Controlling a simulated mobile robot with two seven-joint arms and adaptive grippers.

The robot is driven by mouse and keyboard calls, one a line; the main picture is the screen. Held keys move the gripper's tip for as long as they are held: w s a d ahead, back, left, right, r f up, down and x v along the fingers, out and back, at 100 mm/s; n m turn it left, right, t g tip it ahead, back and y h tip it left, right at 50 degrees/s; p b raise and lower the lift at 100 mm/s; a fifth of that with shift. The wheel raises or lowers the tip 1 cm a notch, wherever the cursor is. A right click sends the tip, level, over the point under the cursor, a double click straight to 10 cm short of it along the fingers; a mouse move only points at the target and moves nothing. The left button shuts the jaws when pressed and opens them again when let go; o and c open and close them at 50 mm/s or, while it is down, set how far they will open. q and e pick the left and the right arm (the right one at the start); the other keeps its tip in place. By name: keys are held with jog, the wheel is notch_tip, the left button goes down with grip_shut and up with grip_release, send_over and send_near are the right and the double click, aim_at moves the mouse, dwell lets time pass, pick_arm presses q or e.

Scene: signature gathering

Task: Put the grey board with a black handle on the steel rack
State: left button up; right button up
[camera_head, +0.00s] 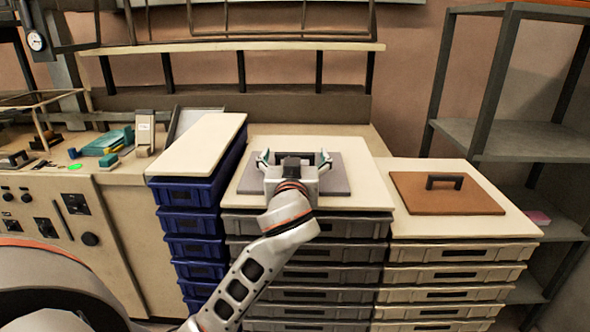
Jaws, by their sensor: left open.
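The grey board (333,183) lies flat on the white top of the middle stack of grey crates. My left gripper (293,158) is over the board, with its two fingers spread to either side of the black handle (292,168). The fingers look open, and the gripper hides much of the handle and the board's middle. I cannot tell whether the fingers touch the handle. The steel rack (517,141) stands at the right, with grey shelves between dark posts. My right gripper is not in view.
A brown board (446,193) with a black handle lies on the right crate stack, between the grey board and the rack. Blue crates (190,223) with a white top stand at the left. A small pink item (538,218) lies on the rack's lower shelf. The middle shelf looks clear.

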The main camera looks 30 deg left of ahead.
pick_arm(q)
jog(key=c, duration=1.5)
jog(key=shift+o, duration=0.2)
